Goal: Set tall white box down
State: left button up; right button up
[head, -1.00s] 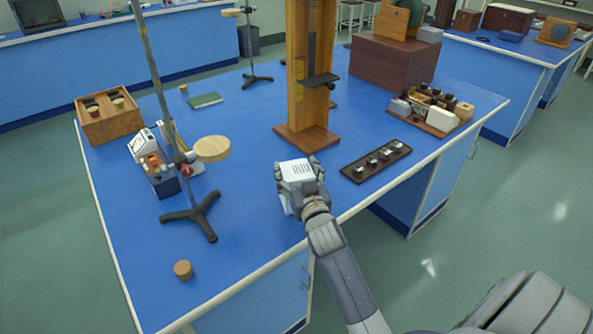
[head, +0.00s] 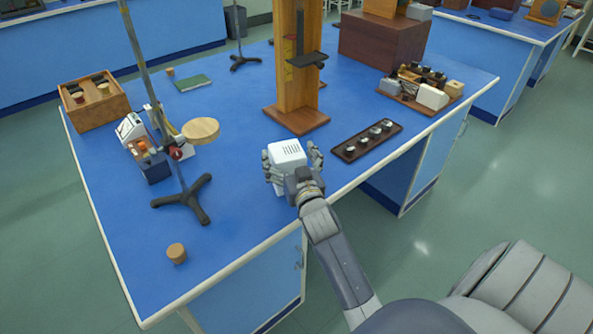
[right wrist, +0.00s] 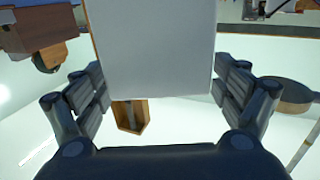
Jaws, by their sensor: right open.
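The tall white box (head: 287,158) has a slotted top and stands upright on the blue bench (head: 240,215) near its front edge. My right gripper (head: 294,167) is open around it, with one finger on each side. In the right wrist view, the white box (right wrist: 152,50) fills the upper middle, and the open fingers (right wrist: 160,95) show gaps on both sides of it. The underside of the box is hidden. My left gripper is not in view.
A wooden stand (head: 297,117) rises just behind the box. A dark tray with several knobs (head: 367,140) lies to the right. A tripod stand with a round wooden plate (head: 201,130) and a cork (head: 177,253) are to the left. Bare blue bench lies between.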

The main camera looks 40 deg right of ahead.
jog(key=v, duration=1)
jog(key=shift+b, duration=0.45)
jog(key=shift+s, duration=0.15)
